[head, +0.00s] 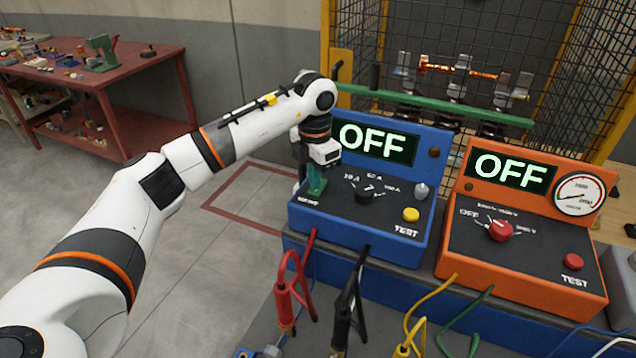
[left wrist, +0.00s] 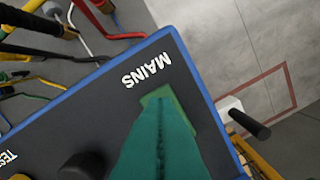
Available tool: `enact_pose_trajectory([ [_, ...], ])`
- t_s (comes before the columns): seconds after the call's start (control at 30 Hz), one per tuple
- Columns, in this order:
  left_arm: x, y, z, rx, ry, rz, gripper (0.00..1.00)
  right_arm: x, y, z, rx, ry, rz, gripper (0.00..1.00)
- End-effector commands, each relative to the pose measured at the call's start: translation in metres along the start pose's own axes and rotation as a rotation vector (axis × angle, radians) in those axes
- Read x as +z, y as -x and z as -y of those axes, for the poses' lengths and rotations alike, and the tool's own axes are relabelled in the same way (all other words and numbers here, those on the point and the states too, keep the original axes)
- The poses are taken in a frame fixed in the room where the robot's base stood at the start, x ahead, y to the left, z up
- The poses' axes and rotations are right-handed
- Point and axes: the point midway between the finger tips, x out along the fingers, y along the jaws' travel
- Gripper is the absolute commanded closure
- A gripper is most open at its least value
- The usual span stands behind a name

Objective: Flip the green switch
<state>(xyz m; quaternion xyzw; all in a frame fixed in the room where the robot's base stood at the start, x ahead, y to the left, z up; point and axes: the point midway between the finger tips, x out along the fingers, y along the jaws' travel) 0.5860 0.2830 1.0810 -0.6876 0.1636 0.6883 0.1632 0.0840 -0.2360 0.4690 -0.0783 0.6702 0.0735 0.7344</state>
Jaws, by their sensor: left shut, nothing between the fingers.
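My left gripper (head: 316,187) points down at the left end of the blue box's (head: 384,237) dark panel, its green fingers shut with nothing between them. In the left wrist view the shut fingers (left wrist: 160,108) reach over a lighter green switch (left wrist: 149,95) beside the MAINS label. The fingers cover most of the switch, so I cannot tell its position or whether they touch it. In the head view the switch is hidden behind the gripper or cannot be told apart from it. The blue box's display (head: 376,142) reads OFF. My right gripper is not in view.
On the blue box are a black dial (head: 366,195), a yellow button (head: 411,214) and a grey knob (head: 421,190). An orange box (head: 528,262) with an OFF display stands to the right. Red (head: 290,290) and black (head: 350,300) leads hang in front. A green bar (head: 440,107) runs behind.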

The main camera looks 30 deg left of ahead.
Motion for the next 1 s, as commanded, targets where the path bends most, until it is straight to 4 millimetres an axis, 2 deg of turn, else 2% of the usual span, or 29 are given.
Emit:
enact_pose_trajectory([
  [0.1,0.000,0.013,0.000,0.000,0.000,-0.001,1.00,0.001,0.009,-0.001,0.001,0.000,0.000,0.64],
  [0.7,0.000,0.061,0.000,-0.001,0.001,-0.001,1.00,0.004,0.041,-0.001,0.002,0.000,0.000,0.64],
  [1.0,0.000,0.064,0.000,0.000,0.000,0.000,1.00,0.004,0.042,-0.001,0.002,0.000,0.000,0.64],
])
